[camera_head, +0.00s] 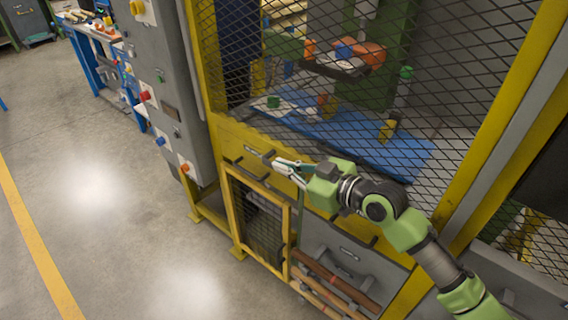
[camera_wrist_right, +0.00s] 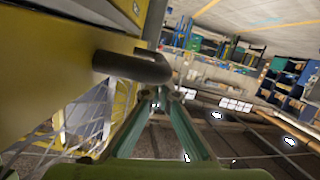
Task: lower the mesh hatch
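The mesh hatch is a large dark wire mesh panel (camera_head: 290,75) with a yellow lower rail (camera_head: 232,136). It stands in front of the machine cell. A dark bar handle on a yellow panel (camera_wrist_right: 60,65) shows close up in the right wrist view (camera_wrist_right: 133,66). My right gripper (camera_head: 284,170) is in front of the yellow rail, near its handle. Its two slim green fingers (camera_wrist_right: 165,97) look apart, with nothing between them. Their tips are close to the dark handle; I cannot tell whether they touch it. My left gripper is not in view.
Below the rail are a small yellow-framed mesh door (camera_head: 262,215) and grey drawers (camera_head: 345,255). A grey control box (camera_head: 165,85) with coloured buttons stands at left. Behind the mesh are an orange part (camera_head: 370,55) and a blue surface (camera_head: 405,158). Left floor is clear.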

